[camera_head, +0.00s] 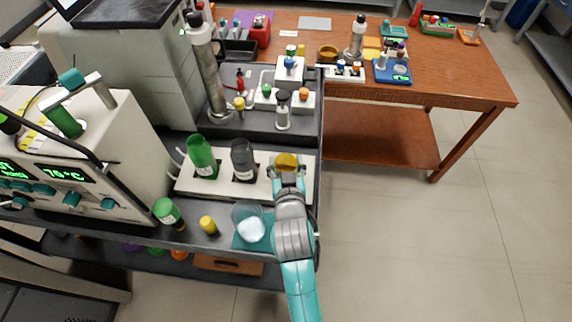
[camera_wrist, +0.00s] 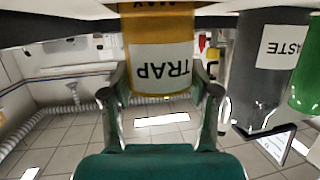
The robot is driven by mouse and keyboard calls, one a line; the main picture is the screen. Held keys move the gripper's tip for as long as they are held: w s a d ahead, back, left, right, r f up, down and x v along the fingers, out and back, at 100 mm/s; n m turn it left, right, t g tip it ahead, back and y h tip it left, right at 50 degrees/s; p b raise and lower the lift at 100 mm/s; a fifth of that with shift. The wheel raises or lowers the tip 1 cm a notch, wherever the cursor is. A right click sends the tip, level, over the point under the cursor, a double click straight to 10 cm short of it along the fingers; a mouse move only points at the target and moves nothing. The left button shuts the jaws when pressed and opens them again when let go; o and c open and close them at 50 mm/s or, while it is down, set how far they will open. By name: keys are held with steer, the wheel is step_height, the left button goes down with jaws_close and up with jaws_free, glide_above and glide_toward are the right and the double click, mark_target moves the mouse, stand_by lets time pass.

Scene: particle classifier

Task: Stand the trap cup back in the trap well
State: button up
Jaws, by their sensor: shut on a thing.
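The yellow trap cup (camera_head: 287,161) is upright at the right end of the white rack (camera_head: 255,190), beside a dark grey bottle (camera_head: 243,160). My gripper (camera_head: 288,178) is shut on the cup from the near side. In the wrist view, which is upside down, the fingers (camera_wrist: 162,95) press both sides of the cup (camera_wrist: 160,62), and its TRAP label faces the camera. The cup's lower end is close to the rack. The trap well is hidden under the cup and gripper, so I cannot tell whether the cup's base is inside it.
A green bottle (camera_head: 202,157) stands in the rack left of the grey one. A clear beaker with white contents (camera_head: 250,227) stands on a teal mat, just left of my arm. A yellow-capped vial (camera_head: 208,225) and a green-capped bottle (camera_head: 167,211) stand nearby.

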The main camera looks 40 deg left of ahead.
steer(key=shift+f, duration=0.45)
steer(key=shift+f, duration=0.1)
steer(key=o, duration=1.2)
steer(key=v, duration=0.7)
steer(key=shift+s+d+r, duration=0.15)
steer(key=shift+r, duration=0.05)
